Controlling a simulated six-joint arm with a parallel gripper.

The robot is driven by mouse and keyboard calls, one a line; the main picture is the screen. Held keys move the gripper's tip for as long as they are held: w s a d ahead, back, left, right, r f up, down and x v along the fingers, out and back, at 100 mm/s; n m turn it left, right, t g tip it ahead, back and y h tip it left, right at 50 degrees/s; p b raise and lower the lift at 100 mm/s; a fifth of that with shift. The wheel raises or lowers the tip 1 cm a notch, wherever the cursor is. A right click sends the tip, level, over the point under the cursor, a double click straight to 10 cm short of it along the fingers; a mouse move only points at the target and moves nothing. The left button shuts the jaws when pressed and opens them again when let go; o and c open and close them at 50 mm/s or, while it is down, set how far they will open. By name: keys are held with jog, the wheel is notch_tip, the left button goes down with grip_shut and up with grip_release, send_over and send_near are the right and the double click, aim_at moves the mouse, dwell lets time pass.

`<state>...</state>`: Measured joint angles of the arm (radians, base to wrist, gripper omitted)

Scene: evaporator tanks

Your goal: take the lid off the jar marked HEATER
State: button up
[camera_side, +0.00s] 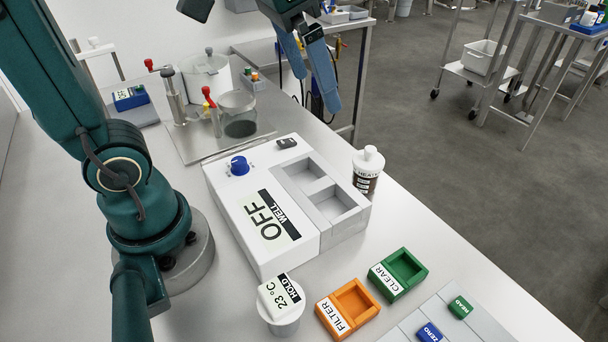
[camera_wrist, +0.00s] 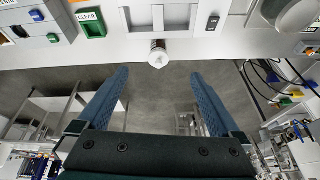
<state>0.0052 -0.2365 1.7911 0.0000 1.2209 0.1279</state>
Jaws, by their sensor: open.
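The jar marked HEATER (camera_side: 366,182) stands upright on the bench, beside the right side of the white WELL unit. It has dark contents and a label partly readable in the side view. Its white lid (camera_side: 368,155) with a knob is on top. In the wrist view the lid (camera_wrist: 158,57) shows from above, beyond the fingertips and about midway between them. My gripper (camera_side: 315,92) has two blue fingers spread apart, empty, above and behind the jar in the side view. In the wrist view my gripper (camera_wrist: 159,73) is also open and clear of the jar.
The white WELL unit (camera_side: 226,189) reads OFF and has two recesses. A green CLEAR tray (camera_side: 408,265), an orange FILTER tray (camera_side: 353,300) and a white HOLD cup (camera_side: 283,318) stand nearer. Glass and metal vessels (camera_side: 237,104) stand at the back. The bench edge runs close to the jar.

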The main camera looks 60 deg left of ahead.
jog(key=w+f+g, duration=0.2)
jog(key=w+f, duration=0.1)
jog(key=w, duration=0.5)
jog(key=g, duration=0.2)
send_over(368, 149)
jog(key=shift+m, duration=0.4)
notch_tip(368, 149, down, 8)
jog(key=shift+r, duration=0.2)
jog(key=shift+f, duration=2.85)
jog(key=c, duration=1.3)
